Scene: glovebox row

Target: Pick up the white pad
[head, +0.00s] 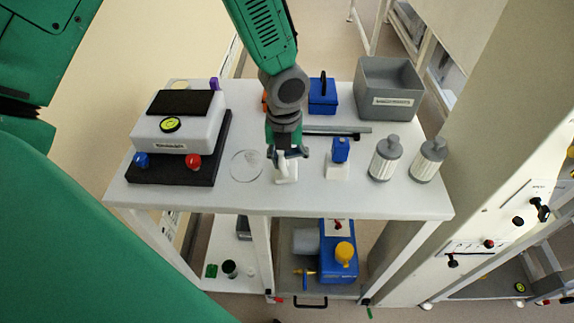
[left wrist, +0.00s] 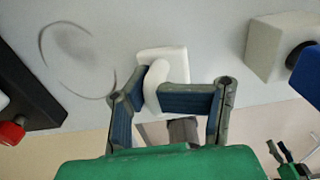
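The white pad (head: 286,172) is on the white table top near its front edge, partly hidden by my left gripper (head: 287,153), which comes down over it from above. In the left wrist view the white pad (left wrist: 163,62) shows as a flat block with a raised rounded grip. The fingers of my left gripper (left wrist: 152,88) are drawn in on both sides of that grip and appear to touch it. I cannot tell any gap between pad and table. My right gripper is in neither view.
A clear round dish (head: 246,165) lies just left of the pad. A white block with a blue top (head: 338,165) and two grey-white canisters (head: 385,158) stand to the right. A white device on a black base (head: 215,172) fills the left. A grey bin (head: 390,85) stands behind.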

